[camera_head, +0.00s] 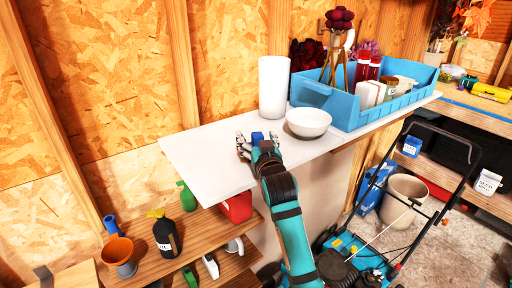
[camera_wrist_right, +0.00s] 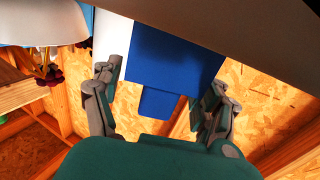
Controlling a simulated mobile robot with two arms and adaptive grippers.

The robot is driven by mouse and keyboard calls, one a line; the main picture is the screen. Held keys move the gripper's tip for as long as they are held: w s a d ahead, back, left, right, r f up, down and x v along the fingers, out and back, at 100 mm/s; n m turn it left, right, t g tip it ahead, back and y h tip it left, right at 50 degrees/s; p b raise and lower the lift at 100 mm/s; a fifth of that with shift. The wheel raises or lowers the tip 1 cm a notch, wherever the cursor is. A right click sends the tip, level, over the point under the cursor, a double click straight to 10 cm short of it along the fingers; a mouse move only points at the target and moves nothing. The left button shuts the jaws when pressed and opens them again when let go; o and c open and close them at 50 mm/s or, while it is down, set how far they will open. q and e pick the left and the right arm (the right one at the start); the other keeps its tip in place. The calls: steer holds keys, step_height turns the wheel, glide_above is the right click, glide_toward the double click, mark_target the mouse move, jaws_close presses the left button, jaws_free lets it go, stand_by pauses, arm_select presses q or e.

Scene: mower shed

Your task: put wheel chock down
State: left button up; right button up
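A small blue block (camera_head: 257,136), which I take to be the wheel chock, is at the white tabletop (camera_head: 205,158), left of the white bowl. My right gripper (camera_head: 259,145) is at the block, with its fingers spread on either side. In the right wrist view the blue block (camera_wrist_right: 170,65) lies ahead between the fingertips of the right gripper (camera_wrist_right: 162,95), which stand wide apart. I see no clear grip on it. The block's underside is hidden, so its contact with the tabletop is unclear. My left gripper is not in view.
A white cylinder (camera_head: 273,87) and the white bowl (camera_head: 308,122) stand close behind and right of the gripper. A blue crate (camera_head: 345,112) with bottles is farther right. The tabletop's left part is clear. A lower shelf (camera_head: 150,262) holds bottles; a mower (camera_head: 345,260) stands below right.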

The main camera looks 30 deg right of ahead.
steer(key=c, duration=1.4)
jaws_close()
steer(key=shift+r, duration=0.1)
